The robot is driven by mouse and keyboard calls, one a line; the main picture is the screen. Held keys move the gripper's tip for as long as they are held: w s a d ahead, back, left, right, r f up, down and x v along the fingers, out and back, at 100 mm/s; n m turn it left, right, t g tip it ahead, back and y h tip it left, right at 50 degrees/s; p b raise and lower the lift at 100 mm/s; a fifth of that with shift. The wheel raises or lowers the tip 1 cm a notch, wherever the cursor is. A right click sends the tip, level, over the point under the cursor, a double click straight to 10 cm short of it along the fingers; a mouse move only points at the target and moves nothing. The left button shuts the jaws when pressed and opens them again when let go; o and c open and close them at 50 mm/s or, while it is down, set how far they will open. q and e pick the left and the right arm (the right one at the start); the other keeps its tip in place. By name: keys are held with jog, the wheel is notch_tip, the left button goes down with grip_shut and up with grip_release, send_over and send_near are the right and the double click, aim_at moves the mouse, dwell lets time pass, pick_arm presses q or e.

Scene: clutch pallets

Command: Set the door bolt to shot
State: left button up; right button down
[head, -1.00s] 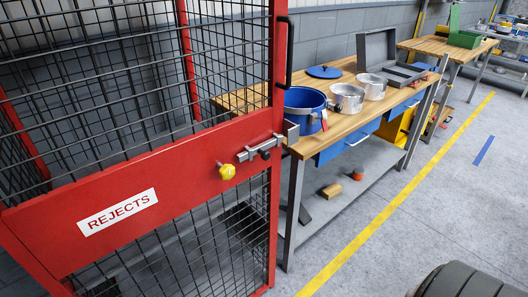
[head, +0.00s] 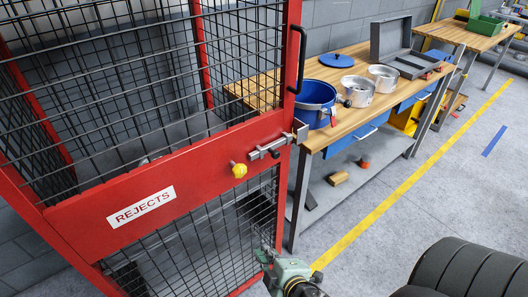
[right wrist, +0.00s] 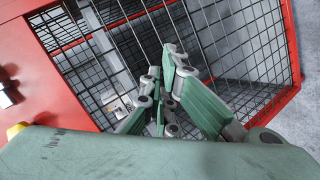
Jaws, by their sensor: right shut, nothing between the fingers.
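The door bolt (head: 268,149) is a grey metal bar in brackets on the red band of the mesh cage door (head: 205,172), near the door's right edge. From here I cannot tell how far its bar reaches into the keeper (head: 301,132). A yellow knob (head: 239,171) sits just below and left of it. In the right wrist view the yellow knob (right wrist: 16,131) shows at the left edge. My right gripper (head: 264,255) is below the bolt, in front of the lower mesh, apart from both. Its fingers (right wrist: 170,62) are shut and empty. My left gripper is out of view.
A white REJECTS label (head: 141,206) is on the door band, and a black handle (head: 297,60) is on its upper right edge. A workbench (head: 338,137) with a blue pot (head: 314,105) and metal pots stands close to the right.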

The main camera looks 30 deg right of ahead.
notch_tip(320, 180, up, 26)
jog(key=w+n+t+h+p, duration=0.1)
jog(key=n+t+p, duration=0.1)
jog(key=t, duration=0.2)
jog(key=shift+w+d+t, duration=0.15)
jog(key=shift+d+t, duration=0.15)
jog(key=shift+d, duration=0.1)
jog(key=shift+w+r, duration=0.1)
jog(key=w+d+f+p, duration=0.1)
jog(key=w+d+p, duration=0.4)
jog(key=w, duration=0.5)
jog(key=shift+d+f, duration=0.2)
jog(key=shift+f, duration=0.2)
